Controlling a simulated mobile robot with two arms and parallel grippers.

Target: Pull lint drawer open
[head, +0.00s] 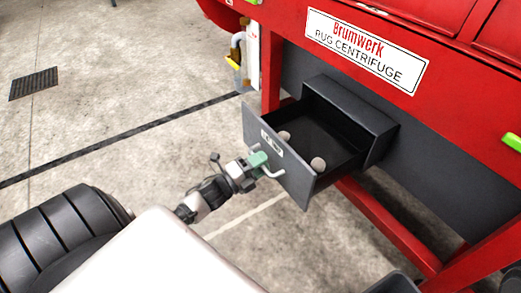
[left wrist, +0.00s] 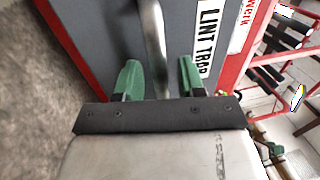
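The lint drawer (head: 290,165) is a dark grey box under the red rug centrifuge. It stands pulled out, with its inside showing and two pale round lumps (head: 318,164) in it. Its front carries a metal bar handle (head: 272,174), which also shows in the left wrist view (left wrist: 154,40) beside the "LINT TRAP" label (left wrist: 207,45). My left gripper (head: 261,160) is at the handle. In the left wrist view its green fingers (left wrist: 159,72) are apart, one each side of the bar, with gaps visible.
The red centrifuge body (head: 450,105) rises above the drawer, with a red leg (head: 270,75) behind it and a red beam (head: 390,225) below. A floor grate (head: 34,84) lies at the far left. The concrete floor left of the drawer is clear.

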